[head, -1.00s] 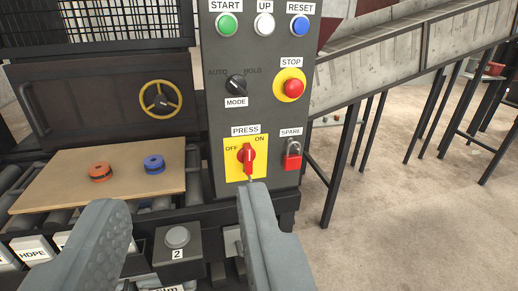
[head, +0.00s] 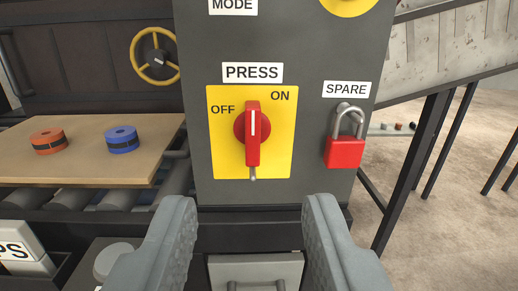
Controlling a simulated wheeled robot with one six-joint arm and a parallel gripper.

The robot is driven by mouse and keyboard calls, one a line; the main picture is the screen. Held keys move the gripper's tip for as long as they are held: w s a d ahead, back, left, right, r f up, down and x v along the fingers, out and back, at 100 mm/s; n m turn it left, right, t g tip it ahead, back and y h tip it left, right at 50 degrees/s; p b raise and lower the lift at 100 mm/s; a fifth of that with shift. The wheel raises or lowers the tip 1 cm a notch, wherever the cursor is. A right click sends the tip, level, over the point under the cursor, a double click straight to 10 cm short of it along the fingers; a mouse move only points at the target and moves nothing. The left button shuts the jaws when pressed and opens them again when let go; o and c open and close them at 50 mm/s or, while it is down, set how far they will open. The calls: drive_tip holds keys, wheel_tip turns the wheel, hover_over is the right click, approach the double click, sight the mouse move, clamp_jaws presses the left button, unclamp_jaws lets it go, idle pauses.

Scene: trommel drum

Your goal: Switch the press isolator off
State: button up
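The press isolator is a red rotary handle (head: 253,138) on a yellow plate (head: 222,165) under the PRESS label (head: 252,72). Its handle stands about upright, with its white line pointing up between OFF on the left and ON on the right. A small metal pin shows below the handle. My gripper (head: 254,205) is open and empty. Its two fingers are low in the view, left and right of the isolator's line and apart from it.
A red padlock (head: 345,151) hangs under the SPARE label, right of the isolator. The panel (head: 310,190) is dark grey. A board (head: 90,165) at left carries an orange roll (head: 48,141) and a blue roll (head: 121,139). A grey box (head: 256,270) sits below the panel.

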sight(253, 117)
drive_tip(key=w, duration=0.6)
drive_tip(key=w+f, duration=0.1)
drive_tip(key=w, duration=0.5)
drive_tip(key=w+f, duration=0.1)
drive_tip(key=w, duration=0.5)
drive_tip(key=shift+w, duration=0.1)
drive_tip(key=shift+c, duration=0.5)
clamp_jaws()
